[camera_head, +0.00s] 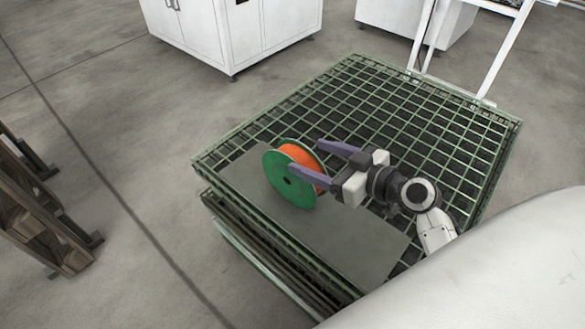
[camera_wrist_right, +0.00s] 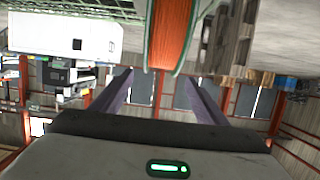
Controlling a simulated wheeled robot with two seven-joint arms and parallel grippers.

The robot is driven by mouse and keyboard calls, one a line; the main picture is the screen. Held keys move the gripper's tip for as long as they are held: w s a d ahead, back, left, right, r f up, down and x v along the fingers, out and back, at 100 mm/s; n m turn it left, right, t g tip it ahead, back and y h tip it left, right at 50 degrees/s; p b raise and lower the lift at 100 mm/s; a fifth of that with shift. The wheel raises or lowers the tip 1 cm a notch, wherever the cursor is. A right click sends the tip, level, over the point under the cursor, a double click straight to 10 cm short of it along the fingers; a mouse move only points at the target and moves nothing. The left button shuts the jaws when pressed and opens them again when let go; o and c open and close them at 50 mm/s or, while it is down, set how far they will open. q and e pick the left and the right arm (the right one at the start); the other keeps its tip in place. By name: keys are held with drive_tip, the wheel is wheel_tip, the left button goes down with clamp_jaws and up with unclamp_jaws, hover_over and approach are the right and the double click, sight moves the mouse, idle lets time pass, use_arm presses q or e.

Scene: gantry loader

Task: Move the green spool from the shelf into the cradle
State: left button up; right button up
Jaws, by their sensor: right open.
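The green spool (camera_head: 287,183), with green flanges and an orange winding, stands on edge on a grey board (camera_head: 345,240) laid over a green wire-mesh shelf (camera_head: 430,115). My right gripper (camera_head: 308,154) comes from the right with its purple fingers open. In the head view the near finger overlaps the spool's right side and the far finger lies beyond it. In the right wrist view the spool's orange winding (camera_wrist_right: 171,32) is at the top centre, ahead of the open fingers (camera_wrist_right: 158,85). Contact cannot be told. My left gripper is not in view. I cannot make out the cradle.
A white cabinet (camera_head: 235,30) stands behind the shelf, and a white frame (camera_head: 502,55) rises at its back right edge. Wooden pallets (camera_head: 35,205) stand at the left. The floor between the pallets and shelf is clear.

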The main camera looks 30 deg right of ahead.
sight(298, 152)
drive_tip(key=p+x, duration=0.1)
drive_tip(key=x, duration=0.5)
drive_tip(key=shift+w+a+f, duration=0.1)
drive_tip(key=shift+w+f, duration=0.05)
drive_tip(key=shift+f, duration=0.05)
clamp_jaws()
drive_tip(key=shift+r, duration=0.2)
